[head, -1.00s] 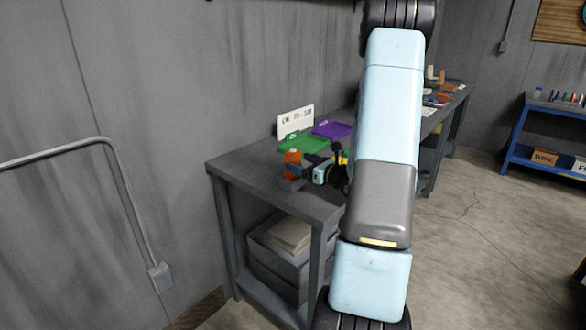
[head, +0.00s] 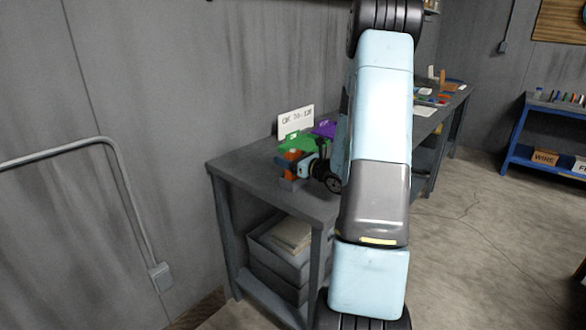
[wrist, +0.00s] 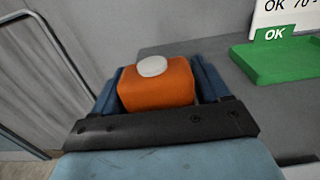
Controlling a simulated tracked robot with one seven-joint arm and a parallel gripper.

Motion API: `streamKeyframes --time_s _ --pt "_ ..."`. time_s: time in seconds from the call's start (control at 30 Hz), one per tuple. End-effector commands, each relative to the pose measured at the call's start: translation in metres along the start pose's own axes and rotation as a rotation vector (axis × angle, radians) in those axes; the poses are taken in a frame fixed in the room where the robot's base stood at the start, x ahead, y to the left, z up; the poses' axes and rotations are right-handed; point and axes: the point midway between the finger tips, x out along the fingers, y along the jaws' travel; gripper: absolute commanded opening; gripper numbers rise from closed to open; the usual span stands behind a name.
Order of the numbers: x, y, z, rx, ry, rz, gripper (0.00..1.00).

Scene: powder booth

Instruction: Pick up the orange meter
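The orange meter (wrist: 157,87) is a block with a round white disc on its top. In the wrist view it sits between the two blue-grey fingers of my gripper (wrist: 158,82), one finger close along each side. I cannot tell whether both fingers press on it. In the head view the orange meter (head: 292,156) is at the near left part of the workbench (head: 240,167), partly hidden by my gripper (head: 297,166). A grey block shape shows just below it. Whether the meter is clear of its support does not show.
A green tray (wrist: 285,62) with an OK tag lies to the right of the meter, in front of a white sign (head: 296,122). A purple tray (head: 325,129) is beyond it. Grey bins (head: 278,262) stand under the bench. A wall is close behind the bench.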

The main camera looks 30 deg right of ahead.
Motion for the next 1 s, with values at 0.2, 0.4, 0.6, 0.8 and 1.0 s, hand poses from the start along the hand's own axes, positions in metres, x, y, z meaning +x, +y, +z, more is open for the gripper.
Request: streamKeyframes --time_s 0.2,0.4,0.6,0.8,1.0 --pt "0.000 0.000 0.000 0.000 0.000 0.000 0.54" --pt "0.000 0.000 0.000 0.000 0.000 0.000 0.35" --pt "0.000 0.000 0.000 0.000 0.000 0.000 0.28" --pt "0.000 0.000 0.004 -0.001 -0.001 0.000 0.28" --pt "0.000 0.000 0.028 -0.004 -0.002 0.000 0.28"
